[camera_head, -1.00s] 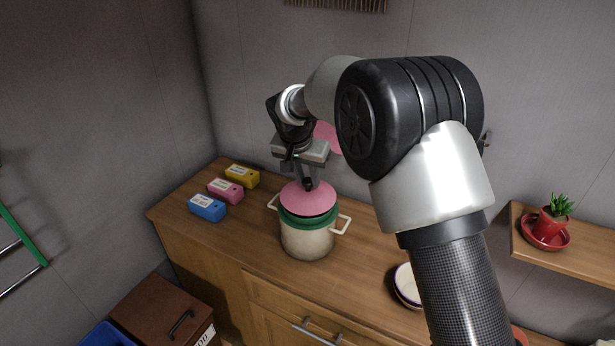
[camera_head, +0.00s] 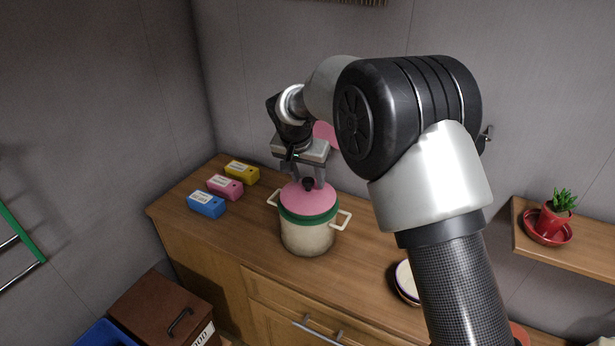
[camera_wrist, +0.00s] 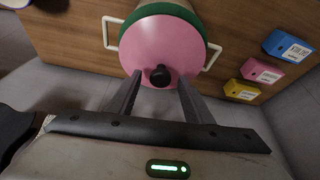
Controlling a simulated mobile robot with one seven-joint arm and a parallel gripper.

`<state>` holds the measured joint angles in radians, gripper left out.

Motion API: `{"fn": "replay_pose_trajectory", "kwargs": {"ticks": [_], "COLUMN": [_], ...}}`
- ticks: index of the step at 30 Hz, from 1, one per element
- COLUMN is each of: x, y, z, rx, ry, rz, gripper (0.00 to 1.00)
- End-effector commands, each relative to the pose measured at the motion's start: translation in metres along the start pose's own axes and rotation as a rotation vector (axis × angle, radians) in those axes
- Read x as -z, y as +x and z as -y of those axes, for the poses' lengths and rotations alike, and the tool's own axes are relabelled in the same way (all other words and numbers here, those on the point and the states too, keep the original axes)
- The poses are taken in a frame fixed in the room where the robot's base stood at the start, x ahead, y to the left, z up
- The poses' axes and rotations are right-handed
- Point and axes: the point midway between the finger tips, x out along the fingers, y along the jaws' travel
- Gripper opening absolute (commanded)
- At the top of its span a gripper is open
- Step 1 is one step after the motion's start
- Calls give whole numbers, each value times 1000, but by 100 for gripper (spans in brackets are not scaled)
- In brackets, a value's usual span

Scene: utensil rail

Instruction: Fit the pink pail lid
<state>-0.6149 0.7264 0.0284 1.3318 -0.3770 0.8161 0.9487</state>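The pink lid (camera_head: 304,199) with a black knob (camera_head: 308,184) lies flat on top of the cream pail (camera_head: 307,236), which has a green band (camera_head: 309,217) and two side handles. It stands on the wooden counter. In the wrist view the lid (camera_wrist: 150,48) covers the pail's mouth, and its knob (camera_wrist: 160,75) is in plain sight. My gripper (camera_head: 305,180) is just above the lid. In the wrist view my gripper's fingers (camera_wrist: 158,78) are spread apart, with the knob between and beyond their tips, and neither finger seems to touch it.
Blue (camera_head: 206,204), pink (camera_head: 225,187) and yellow (camera_head: 242,172) labelled blocks stand left of the pail on the counter (camera_head: 240,235). Stacked bowls (camera_head: 404,283) sit to the right, partly behind my arm. A red potted plant (camera_head: 552,220) stands on a shelf at right.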

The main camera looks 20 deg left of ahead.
Motion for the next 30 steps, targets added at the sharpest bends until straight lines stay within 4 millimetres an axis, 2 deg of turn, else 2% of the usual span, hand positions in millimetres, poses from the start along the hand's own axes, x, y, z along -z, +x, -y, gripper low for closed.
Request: {"fn": "replay_pose_trajectory", "kwargs": {"ticks": [7,11,24,30], "x": [0,1,0,1], "y": [-3,-19,-124,-159], "z": [0,0,1,0], "rx": [0,2,3,2], "ry": [0,0,0,1], "rz": [0,-2,-2,-2], "gripper": [47,47,47,47]}}
